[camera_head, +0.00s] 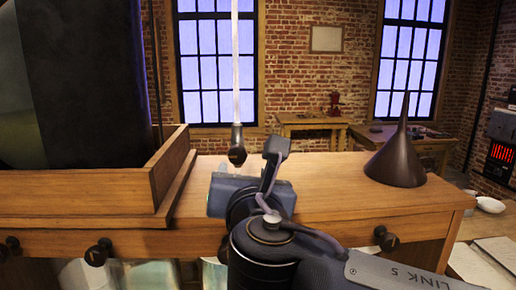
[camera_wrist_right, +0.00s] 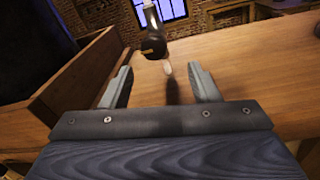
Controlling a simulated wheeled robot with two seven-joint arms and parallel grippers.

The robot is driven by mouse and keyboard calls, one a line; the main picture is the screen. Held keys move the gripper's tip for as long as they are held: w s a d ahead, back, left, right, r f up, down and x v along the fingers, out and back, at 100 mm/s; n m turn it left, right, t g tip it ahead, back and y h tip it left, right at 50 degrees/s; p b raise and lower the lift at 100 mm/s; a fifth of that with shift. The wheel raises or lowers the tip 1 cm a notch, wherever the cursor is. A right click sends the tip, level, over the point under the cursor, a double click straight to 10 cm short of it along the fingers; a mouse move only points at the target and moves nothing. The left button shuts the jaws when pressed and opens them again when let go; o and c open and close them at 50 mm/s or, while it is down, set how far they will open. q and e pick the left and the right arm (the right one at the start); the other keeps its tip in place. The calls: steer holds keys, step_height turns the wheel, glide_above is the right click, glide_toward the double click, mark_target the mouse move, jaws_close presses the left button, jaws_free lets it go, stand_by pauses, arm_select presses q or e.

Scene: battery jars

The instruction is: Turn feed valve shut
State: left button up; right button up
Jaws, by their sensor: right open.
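A clear tube hangs from above and ends in a dark rounded fitting (camera_head: 237,148), which seems to be the feed valve. It hangs above the wooden bench top, and in the right wrist view the dark fitting (camera_wrist_right: 153,43) shows beyond my fingertips with a small yellowish mark. My right gripper (camera_head: 272,165) is just right of and nearer than the fitting. In the right wrist view my right gripper (camera_wrist_right: 160,82) is open, with nothing between its fingers. A small pale spot (camera_wrist_right: 167,68) shows below the fitting. My left gripper is out of view.
A large dark cylinder (camera_head: 95,80) stands behind a wooden rim (camera_head: 172,165) at left. A dark funnel (camera_head: 396,160) stands upside down on the bench top (camera_head: 335,195) at right. Dark knobs (camera_head: 98,252) line the bench front. The bench top between gripper and funnel is clear.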

mark_target(238, 157)
steer(key=shift+w+a+r+n, duration=0.25)
steer(key=shift+w+a, duration=0.2)
steer(key=shift+w, duration=0.25)
steer(key=shift+w+r, duration=0.1)
steer(key=shift+w, duration=0.2)
arm_select(q)
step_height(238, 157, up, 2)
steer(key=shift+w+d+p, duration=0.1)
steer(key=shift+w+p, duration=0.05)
steer(key=shift+p, duration=0.8)
arm_select(e)
steer(key=w, duration=0.6)
steer(key=shift+a, duration=0.15)
steer(key=shift+w, duration=0.1)
steer(key=c, duration=1)
steer(key=shift+o, duration=0.2)
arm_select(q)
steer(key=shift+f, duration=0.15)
